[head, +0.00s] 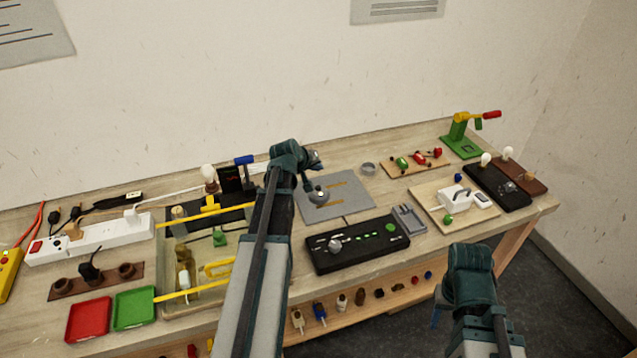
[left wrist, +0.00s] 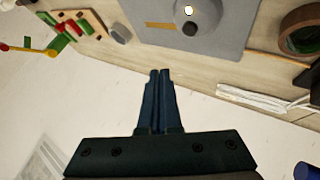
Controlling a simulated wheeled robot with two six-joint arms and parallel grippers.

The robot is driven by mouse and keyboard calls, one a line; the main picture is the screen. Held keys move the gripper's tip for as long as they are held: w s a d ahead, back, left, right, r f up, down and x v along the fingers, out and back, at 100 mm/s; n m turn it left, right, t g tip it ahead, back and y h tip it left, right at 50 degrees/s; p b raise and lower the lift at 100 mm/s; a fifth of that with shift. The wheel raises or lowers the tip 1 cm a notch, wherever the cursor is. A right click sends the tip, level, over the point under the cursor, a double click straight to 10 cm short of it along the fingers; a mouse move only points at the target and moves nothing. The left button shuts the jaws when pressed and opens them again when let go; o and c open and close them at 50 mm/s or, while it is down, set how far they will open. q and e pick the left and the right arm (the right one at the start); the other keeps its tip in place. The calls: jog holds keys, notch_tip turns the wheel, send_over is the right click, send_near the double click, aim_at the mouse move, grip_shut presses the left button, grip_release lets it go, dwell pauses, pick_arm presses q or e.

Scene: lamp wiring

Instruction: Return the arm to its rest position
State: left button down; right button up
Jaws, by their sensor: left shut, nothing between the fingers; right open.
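My left gripper (head: 316,160) is at the end of the left arm, which reaches over the table toward the back wall. In the left wrist view its two fingers (left wrist: 160,73) are together, with nothing between them. They are apart from the grey mat (head: 360,208) and from the round grey piece on it (head: 319,196). The mat also shows in the left wrist view (left wrist: 228,62).
A black panel (head: 318,262) lies at the front middle of the table. A white power strip (head: 95,240), red tray (head: 88,320) and green tray (head: 135,309) are at the left. A green stand (head: 461,140) and a board with a white switch (head: 430,203) are at the right.

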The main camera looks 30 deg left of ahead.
pick_arm(q)
jog(key=shift+f, duration=0.1)
dwell(0.3)
jog(key=s+d+f+m+g, duration=0.1)
jog(key=s+d+m, duration=0.1)
jog(key=d, duration=0.5)
jog(key=s+d+f+m+g+h, duration=0.1)
jog(key=s+d+f+m, duration=0.1)
jog(key=d, duration=0.5)
jog(key=s+d+f+m+g+h, duration=0.1)
jog(key=s+d+g, duration=0.1)
jog(key=d, duration=0.5)
jog(key=shift+s+d+f+m, duration=0.2)
jog(key=shift+s+m, duration=0.1)
jog(key=shift+m, duration=0.1)
jog(key=s+d+f+m+g+y, duration=0.2)
jog(key=s+d+m+g, duration=0.3)
jog(key=s+d, duration=1)
jog(key=s+m+y, duration=0.1)
jog(key=s+m, duration=0.1)
jog(key=s, duration=0.2)
jog(key=shift+s+d+g, duration=0.2)
jog(key=shift+s+g, duration=0.1)
